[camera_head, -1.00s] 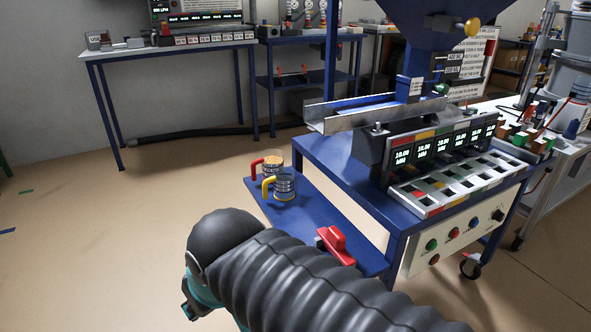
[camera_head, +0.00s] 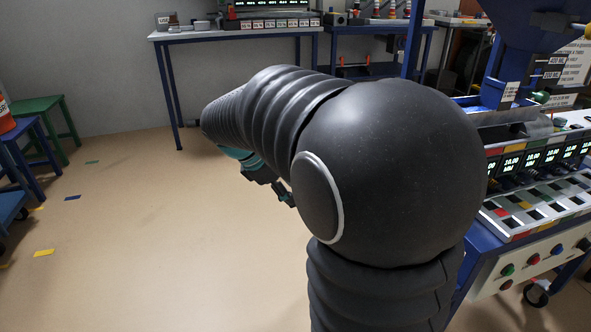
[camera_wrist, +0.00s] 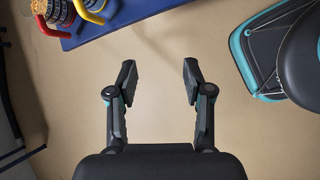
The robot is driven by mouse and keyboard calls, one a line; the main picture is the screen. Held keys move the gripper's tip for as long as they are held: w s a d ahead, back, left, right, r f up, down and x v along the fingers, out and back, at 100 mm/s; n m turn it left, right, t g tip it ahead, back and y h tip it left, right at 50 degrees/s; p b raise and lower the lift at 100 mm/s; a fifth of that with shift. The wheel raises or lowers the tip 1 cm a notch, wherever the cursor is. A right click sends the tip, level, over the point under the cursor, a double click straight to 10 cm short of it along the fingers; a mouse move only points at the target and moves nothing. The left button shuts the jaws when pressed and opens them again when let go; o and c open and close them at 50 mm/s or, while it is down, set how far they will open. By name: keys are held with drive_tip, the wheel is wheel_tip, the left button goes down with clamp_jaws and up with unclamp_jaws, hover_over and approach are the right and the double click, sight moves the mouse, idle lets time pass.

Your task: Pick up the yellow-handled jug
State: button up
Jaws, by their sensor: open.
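The yellow-handled jug (camera_wrist: 90,12) shows at the top left edge of the wrist view, partly cut off, on a blue shelf (camera_wrist: 130,22). A red-handled jug (camera_wrist: 52,14) stands close beside it to the left. My gripper (camera_wrist: 159,74) is open and empty in the wrist view, over bare floor, apart from both jugs. The jugs lie up and to the left of its fingers. In the head view my arm hides both jugs and the shelf, and only a part of my gripper (camera_head: 275,188) shows below the arm.
The blue machine cart with its display panel (camera_head: 535,160) stands at the right of the head view. A work table (camera_head: 235,33) is at the back. A green stool (camera_head: 45,105) and blue stools are at the left. The floor (camera_head: 150,230) at the left middle is clear.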

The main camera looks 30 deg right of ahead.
drive_tip(key=w+d+f+n+g+h, duration=0.25)
drive_tip(key=w+d+f+n, duration=0.2)
drive_tip(key=w, duration=0.35)
drive_tip(key=w+d+f+n+g+h, duration=0.1)
drive_tip(key=w+d+f+n+h, duration=0.3)
drive_tip(key=w, duration=0.4)
drive_tip(key=shift+n, duration=0.65)
drive_tip(key=shift+w+d+r+x, duration=0.1)
drive_tip(key=shift+r+x, duration=0.1)
drive_tip(key=shift+x, duration=2.1)
drive_tip(key=shift+w+d+r+x, duration=0.1)
drive_tip(key=shift+r+x, duration=0.05)
drive_tip(key=shift+x, duration=2.15)
drive_tip(key=shift+w+d+r+x, duration=0.1)
drive_tip(key=shift+r+x, duration=0.1)
drive_tip(key=shift+x, duration=2.1)
clamp_jaws()
